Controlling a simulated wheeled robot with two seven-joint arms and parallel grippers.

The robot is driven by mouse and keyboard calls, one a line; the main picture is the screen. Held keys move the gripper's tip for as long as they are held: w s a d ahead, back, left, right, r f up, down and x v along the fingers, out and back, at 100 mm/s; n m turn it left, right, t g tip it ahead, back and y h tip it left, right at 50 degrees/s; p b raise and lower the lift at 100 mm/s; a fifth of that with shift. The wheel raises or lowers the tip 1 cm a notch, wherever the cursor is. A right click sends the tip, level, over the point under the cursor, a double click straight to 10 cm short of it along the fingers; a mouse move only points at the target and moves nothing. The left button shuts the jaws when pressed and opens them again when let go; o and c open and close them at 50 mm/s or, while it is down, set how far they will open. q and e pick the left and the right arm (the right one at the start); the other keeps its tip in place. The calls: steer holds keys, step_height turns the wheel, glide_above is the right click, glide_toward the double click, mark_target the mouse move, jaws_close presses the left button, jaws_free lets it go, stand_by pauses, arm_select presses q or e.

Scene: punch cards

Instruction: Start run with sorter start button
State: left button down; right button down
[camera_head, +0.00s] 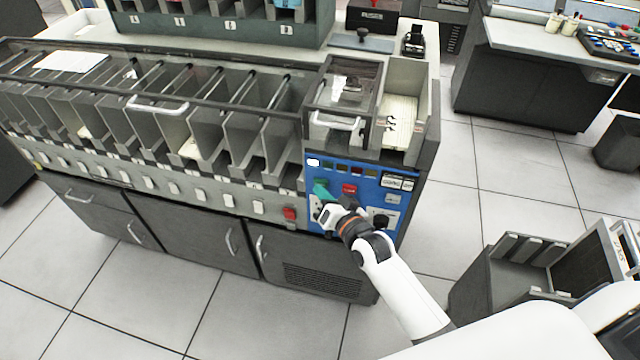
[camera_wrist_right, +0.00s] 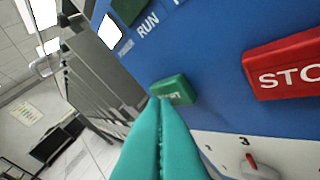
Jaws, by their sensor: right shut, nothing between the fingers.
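The sorter's blue control panel (camera_head: 364,183) is on the right end of the long grey machine. In the right wrist view the green start button (camera_wrist_right: 174,90) stands out from the blue panel, its label partly covered by my fingertips. My right gripper (camera_wrist_right: 157,100) is shut and empty, its teal fingertips at the start button; I cannot tell whether they press it. In the head view my right gripper (camera_head: 322,190) reaches the panel's left part. The red stop button (camera_head: 349,189) is to its right, and shows large in the wrist view (camera_wrist_right: 290,68). My left gripper is not in view.
A dial with a red pointer (camera_wrist_right: 254,165) sits below the buttons. A white lit square (camera_wrist_right: 110,32) is at the panel's upper left. Another red switch (camera_head: 290,213) is left of the panel. Card pockets (camera_head: 200,125) line the sorter.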

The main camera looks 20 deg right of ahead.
steer(key=shift+w+d, duration=0.15)
steer(key=shift+w, duration=0.05)
stand_by(0.3)
steer(key=shift+s+a+p, duration=0.5)
steer(key=shift+s+p, duration=0.05)
steer(key=shift+s, duration=0.2)
steer(key=s+a+p, duration=0.1)
steer(key=s, duration=0.1)
steer(key=s+a+p, duration=0.1)
steer(key=s, duration=0.1)
steer(key=shift+a, duration=0.4)
stand_by(0.5)
